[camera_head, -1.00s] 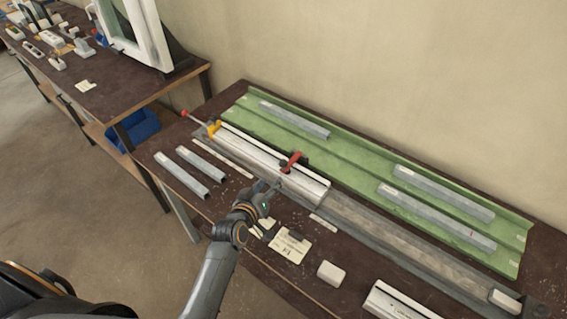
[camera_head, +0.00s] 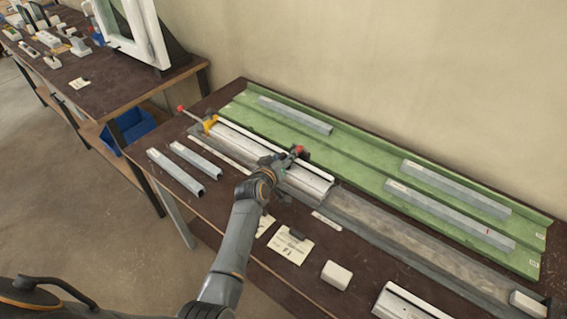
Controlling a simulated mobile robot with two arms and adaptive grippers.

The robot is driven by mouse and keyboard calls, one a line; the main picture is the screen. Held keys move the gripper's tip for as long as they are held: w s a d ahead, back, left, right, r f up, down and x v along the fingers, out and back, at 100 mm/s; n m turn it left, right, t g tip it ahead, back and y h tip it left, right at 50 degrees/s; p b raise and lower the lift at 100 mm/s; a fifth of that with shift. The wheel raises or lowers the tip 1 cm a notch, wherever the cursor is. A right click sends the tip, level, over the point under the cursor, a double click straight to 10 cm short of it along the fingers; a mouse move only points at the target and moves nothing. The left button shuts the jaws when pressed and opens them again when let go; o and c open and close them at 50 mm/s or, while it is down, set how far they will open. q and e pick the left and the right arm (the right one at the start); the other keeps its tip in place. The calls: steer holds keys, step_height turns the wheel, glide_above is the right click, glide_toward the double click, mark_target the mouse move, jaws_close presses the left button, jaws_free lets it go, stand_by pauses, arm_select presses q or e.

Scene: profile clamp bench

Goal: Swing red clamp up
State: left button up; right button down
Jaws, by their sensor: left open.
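The red clamp (camera_head: 298,150) sits at the back edge of the silver profile (camera_head: 308,182) on the bench. Only its red end and some dark parts beside it show; my gripper hides the rest. My left gripper (camera_head: 284,160) is open, over the profile right at the clamp's handle. I cannot tell whether its fingers touch the handle. My right gripper is not in view.
A yellow clamp part (camera_head: 210,124) and a rod with a red knob (camera_head: 181,109) are at the profile's far left end. A green tray (camera_head: 360,160) with several grey bars lies behind. A paper note (camera_head: 290,246) and a white block (camera_head: 336,275) lie in front.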

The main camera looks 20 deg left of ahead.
arm_select(q)
steer(key=shift+w, duration=0.2)
steer(key=shift+s, duration=0.1)
jaws_close()
